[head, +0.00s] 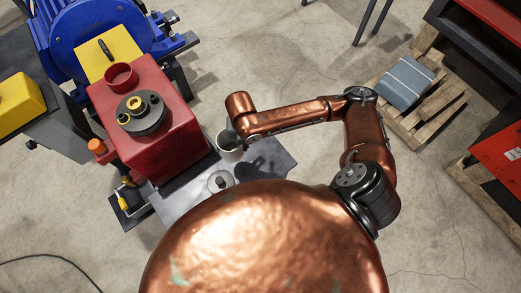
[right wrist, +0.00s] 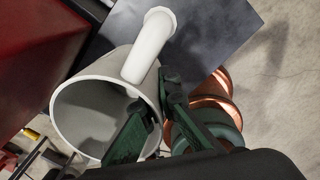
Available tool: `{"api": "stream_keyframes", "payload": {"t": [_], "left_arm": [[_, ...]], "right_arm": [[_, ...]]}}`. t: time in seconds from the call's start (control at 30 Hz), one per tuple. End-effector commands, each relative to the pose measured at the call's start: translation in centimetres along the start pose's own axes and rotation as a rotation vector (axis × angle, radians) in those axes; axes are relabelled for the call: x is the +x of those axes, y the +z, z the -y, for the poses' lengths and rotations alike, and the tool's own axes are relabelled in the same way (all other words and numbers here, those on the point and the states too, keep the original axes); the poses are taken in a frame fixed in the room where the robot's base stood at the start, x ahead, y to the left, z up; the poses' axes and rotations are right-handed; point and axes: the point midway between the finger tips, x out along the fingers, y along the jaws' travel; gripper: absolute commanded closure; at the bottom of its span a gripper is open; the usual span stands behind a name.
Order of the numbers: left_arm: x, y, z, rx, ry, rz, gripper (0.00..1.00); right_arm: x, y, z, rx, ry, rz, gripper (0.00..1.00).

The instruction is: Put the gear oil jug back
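The gear oil jug looks like the pale grey, open-topped vessel (head: 230,154) beside the red gearbox, over the dark metal plate. In the right wrist view the jug (right wrist: 84,82) shows its wide mouth and a thick white tube-like handle or spout. My right gripper (head: 230,137) is above the jug, its fingers mostly hidden by the arm in the head view. In the wrist view its green fingers (right wrist: 155,95) straddle the jug's wall, one inside the rim and one outside, and look closed on it. Whether the jug touches the plate is unclear. My left gripper is out of view.
The red gearbox (head: 158,130) stands close left of the jug, with a blue motor (head: 85,30) behind it. A round pale lidded item (head: 220,181) sits on the metal plate (head: 272,154). A pallet (head: 438,100) is at right; the floor between is clear.

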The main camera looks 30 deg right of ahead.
Motion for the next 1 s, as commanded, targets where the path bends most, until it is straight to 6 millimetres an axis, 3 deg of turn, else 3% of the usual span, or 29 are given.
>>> {"api": "stream_keyframes", "payload": {"t": [0.1,0.27,0.67,0.8,1.0], "left_arm": [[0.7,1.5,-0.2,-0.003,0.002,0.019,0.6],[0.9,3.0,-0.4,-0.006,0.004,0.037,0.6],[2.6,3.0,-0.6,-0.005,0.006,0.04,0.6],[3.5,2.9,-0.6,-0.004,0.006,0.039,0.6],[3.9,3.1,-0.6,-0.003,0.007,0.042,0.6]], "right_arm": [[0.5,0.1,-0.2,-0.138,0.003,-0.001,1.0],[0.9,0.5,0.3,-0.215,0.004,-0.002,1.0],[4.7,5.0,8.1,-0.214,-0.001,-0.004,1.0],[7.4,6.0,9.8,-0.216,0.001,-0.006,1.0],[9.1,6.9,11.1,-0.22,0.005,-0.002,1.0]]}}
